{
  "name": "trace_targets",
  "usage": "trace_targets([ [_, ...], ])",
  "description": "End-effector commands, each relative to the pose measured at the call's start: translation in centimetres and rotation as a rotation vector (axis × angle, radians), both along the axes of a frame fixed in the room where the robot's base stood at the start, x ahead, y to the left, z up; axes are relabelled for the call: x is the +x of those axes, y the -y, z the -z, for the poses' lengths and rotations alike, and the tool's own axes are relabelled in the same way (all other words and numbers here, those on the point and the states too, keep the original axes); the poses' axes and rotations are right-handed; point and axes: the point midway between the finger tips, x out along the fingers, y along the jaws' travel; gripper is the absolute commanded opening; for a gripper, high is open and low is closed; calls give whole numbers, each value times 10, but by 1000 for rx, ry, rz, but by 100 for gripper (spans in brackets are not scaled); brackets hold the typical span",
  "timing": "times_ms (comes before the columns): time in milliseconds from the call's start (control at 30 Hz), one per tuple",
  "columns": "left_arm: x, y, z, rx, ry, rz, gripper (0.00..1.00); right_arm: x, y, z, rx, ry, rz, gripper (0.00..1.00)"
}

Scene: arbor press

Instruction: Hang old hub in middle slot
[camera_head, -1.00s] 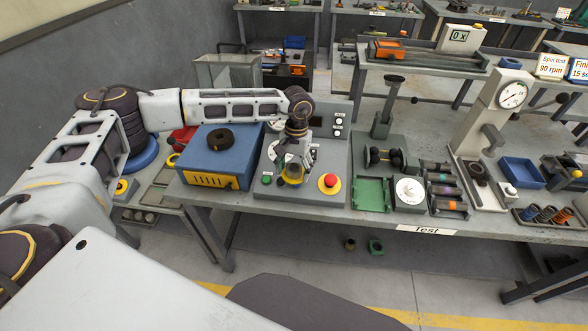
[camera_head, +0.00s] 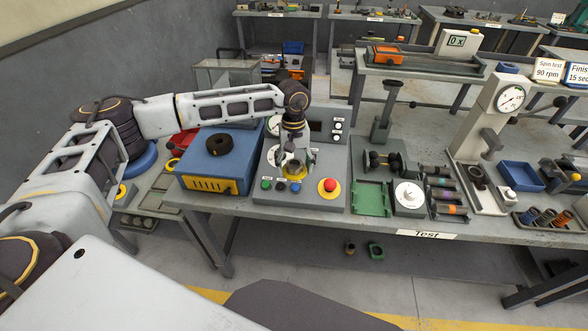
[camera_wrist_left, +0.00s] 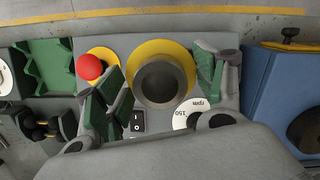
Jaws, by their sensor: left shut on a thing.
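My left gripper (camera_head: 294,160) is over the grey test station on the bench. A yellow ring (camera_wrist_left: 137,60) shows around the hub from above; the hub's lower end is hidden. In the head view the hub (camera_head: 294,169) sits low between the fingers, in front of the yellow. I cannot make out which slot is the middle one. My right gripper is not in view.
A red stop button (camera_head: 328,186) on a yellow base stands close right of the gripper. A blue box (camera_head: 212,176) with a black ring (camera_head: 219,144) is on the left. A green tray (camera_head: 371,197) and a white dial (camera_head: 408,194) lie to the right.

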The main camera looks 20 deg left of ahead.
Motion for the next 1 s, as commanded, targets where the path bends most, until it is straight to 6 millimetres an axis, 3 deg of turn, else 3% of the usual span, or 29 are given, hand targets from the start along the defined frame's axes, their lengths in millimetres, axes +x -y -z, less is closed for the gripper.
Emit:
trace_targets([
  [1000,16,-9,-45,-2,0,-819,30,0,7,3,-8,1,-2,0],
])
